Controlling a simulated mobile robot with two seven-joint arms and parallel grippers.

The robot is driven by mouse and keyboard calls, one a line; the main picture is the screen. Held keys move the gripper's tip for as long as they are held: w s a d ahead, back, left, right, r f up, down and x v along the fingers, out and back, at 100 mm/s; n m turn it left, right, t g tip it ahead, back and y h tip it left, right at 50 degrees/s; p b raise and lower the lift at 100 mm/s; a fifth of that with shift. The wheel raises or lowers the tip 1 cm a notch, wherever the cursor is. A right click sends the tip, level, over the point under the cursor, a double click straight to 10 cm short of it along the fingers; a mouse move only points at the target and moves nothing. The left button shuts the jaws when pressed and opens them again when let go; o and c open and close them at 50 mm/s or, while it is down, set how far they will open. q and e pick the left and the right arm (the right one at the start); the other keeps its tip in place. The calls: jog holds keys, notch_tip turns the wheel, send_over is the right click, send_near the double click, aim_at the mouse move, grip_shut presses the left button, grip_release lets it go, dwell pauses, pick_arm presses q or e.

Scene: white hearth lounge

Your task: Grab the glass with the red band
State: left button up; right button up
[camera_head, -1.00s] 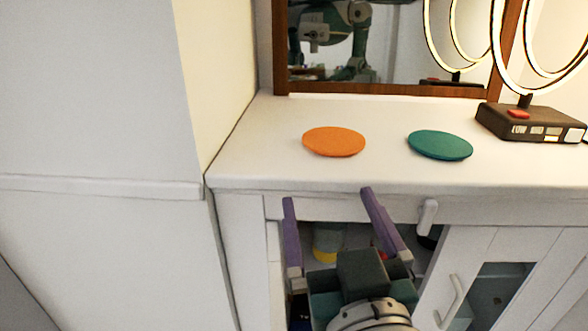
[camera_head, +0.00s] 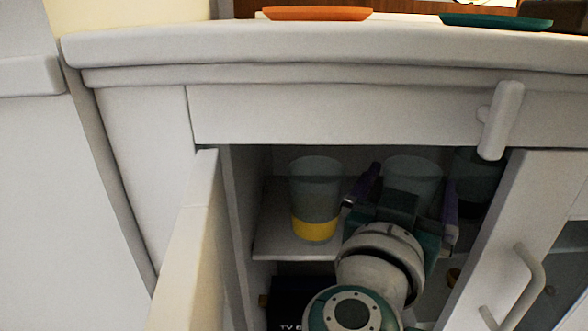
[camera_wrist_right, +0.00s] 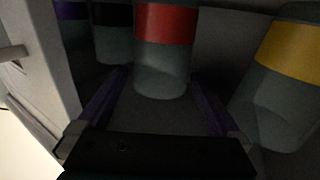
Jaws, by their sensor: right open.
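The glass with the red band (camera_wrist_right: 165,55) stands in the middle of the right wrist view, between and just ahead of my right gripper's fingertips (camera_wrist_right: 158,82). In the head view the clear upper part of this glass (camera_head: 413,161) shows inside the open cabinet, its band hidden behind my gripper. My right gripper (camera_head: 411,180) is open, reaching into the cabinet with a purple finger towards each side of the glass. I cannot tell whether either finger touches it. My left gripper is not in view.
A yellow-banded glass (camera_head: 316,200) stands close on the left; it also shows in the wrist view (camera_wrist_right: 280,85). A black-banded glass (camera_wrist_right: 113,38) and a purple-banded one (camera_wrist_right: 70,12) stand on the other side. An open door (camera_head: 190,250), cabinet top edge (camera_head: 330,50) and handled panel (camera_head: 515,240) border the opening.

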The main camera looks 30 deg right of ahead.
jog(key=x, duration=0.2)
jog(key=shift+w+d, duration=0.2)
jog(key=shift+d, duration=0.05)
jog(key=shift+s+a, duration=0.1)
grip_shut()
dwell(0.5)
